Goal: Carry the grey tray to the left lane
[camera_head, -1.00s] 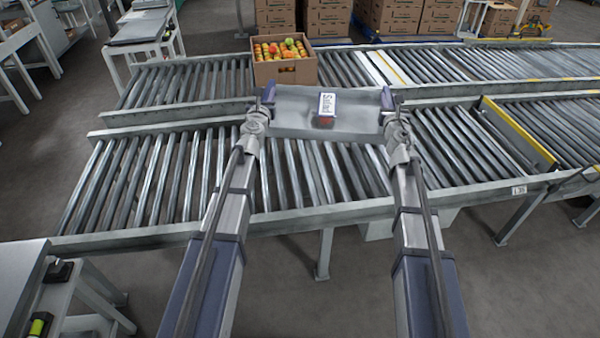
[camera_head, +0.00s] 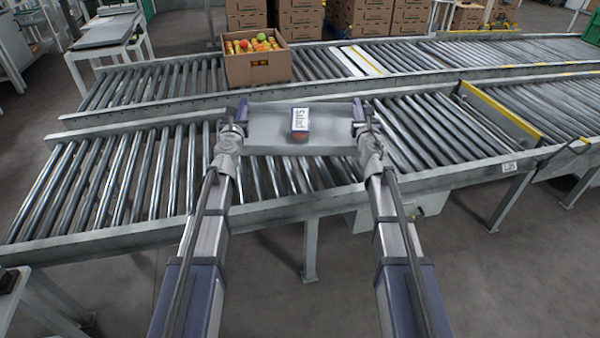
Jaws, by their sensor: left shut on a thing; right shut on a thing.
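The grey tray (camera_head: 266,136) is held level between my two grippers, above the near roller lane. A small box with a "Salad" label (camera_head: 300,121) lies on the tray, and a red patch shows at its near end. My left gripper (camera_head: 239,110) is shut on the tray's left end. My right gripper (camera_head: 360,112) is shut on its right end. The tray hides some of the rollers beneath it. Which lane the task calls left, I cannot tell for sure.
The near roller lane (camera_head: 105,175) is bare left of the tray. A yellow-topped barrier (camera_head: 503,110) crosses the near lane at right. Stacked cartons (camera_head: 362,17) stand behind.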

